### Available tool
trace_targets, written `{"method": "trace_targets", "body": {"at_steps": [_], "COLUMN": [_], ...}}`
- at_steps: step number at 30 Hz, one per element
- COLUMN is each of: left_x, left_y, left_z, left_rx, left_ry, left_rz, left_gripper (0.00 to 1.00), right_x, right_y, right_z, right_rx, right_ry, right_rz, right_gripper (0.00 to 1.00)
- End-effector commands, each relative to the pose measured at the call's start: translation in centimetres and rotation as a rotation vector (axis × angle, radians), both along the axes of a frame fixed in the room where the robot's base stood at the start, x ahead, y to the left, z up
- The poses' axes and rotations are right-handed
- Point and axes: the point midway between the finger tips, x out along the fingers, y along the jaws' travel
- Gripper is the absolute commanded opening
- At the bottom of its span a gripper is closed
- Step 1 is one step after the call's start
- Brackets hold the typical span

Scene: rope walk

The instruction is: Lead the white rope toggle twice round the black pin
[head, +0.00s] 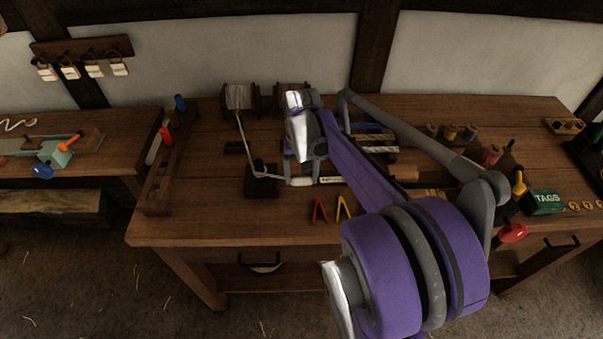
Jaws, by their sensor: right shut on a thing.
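The white rope toggle (300,182) is between the fingertips of my right gripper (303,177), which is shut on it just right of the dark block. The white rope (242,130) runs from a spool at the back down to the black pin (259,166) on its dark block (261,186), then right to the toggle. The rope touches or passes close by the pin; I cannot tell how far round it goes. My right wrist and forearm cover the bench behind and right of the toggle. My left gripper is out of view.
The rope spool (238,96) stands at the bench's back. Red-handled (320,210) and yellow-handled (343,208) tools lie in front of the toggle. A wooden tool rack (159,185) stands left. Small spools and a green TAGS box (545,202) are right. Bench left of the block is clear.

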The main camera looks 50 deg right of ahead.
Motion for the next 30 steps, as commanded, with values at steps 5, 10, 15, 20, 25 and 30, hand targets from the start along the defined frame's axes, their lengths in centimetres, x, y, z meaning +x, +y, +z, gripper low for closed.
{"method": "trace_targets", "body": {"at_steps": [5,10,15,20,25,30], "left_x": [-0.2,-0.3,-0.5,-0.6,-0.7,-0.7], "left_y": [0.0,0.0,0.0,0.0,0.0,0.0], "left_z": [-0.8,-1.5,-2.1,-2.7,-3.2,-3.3], "left_rx": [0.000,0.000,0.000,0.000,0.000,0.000], "left_ry": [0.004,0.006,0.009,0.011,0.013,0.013], "left_rz": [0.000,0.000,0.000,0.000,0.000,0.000], "left_gripper": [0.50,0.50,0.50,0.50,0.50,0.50], "right_x": [0.0,0.0,0.0,0.0,0.0,0.0], "right_y": [0.0,0.0,0.0,0.0,0.0,0.0], "right_z": [-1.1,-1.9,-2.8,-3.6,-4.3,-4.4], "right_rx": [0.001,0.001,0.001,0.001,0.001,0.000], "right_ry": [0.001,0.001,0.001,0.001,0.001,0.000], "right_rz": [0.000,0.000,0.000,0.000,0.000,0.000], "right_gripper": [0.22,0.22,0.22,0.22,0.22,0.22]}}
